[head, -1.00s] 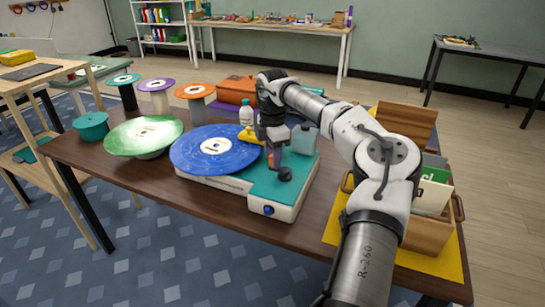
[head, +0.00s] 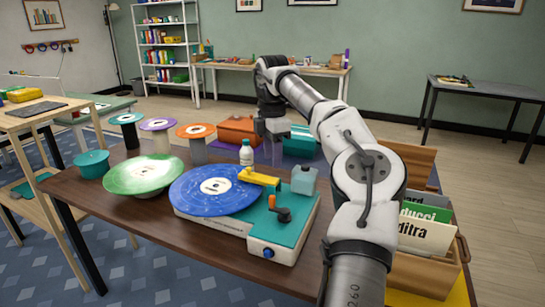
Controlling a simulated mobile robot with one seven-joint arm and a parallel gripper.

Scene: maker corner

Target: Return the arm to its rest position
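My gripper (head: 272,138) is at the end of my raised arm, above the back part of the brown table (head: 128,222). It points down and seems to hold nothing. Its fingers are small and hazy here, so I cannot tell whether they are open or shut. Below and in front of it is the turntable (head: 285,235), with a blue disc (head: 214,190), a yellow arm piece (head: 258,178) and a dark knob with an orange handle (head: 283,213). The gripper is apart from the turntable.
A white bottle (head: 247,155) and an orange case (head: 237,130) stand close to the gripper. A green disc (head: 143,175), a teal bowl (head: 92,164) and several spools are at left. A wooden record crate (head: 428,275) is at right, beside my arm.

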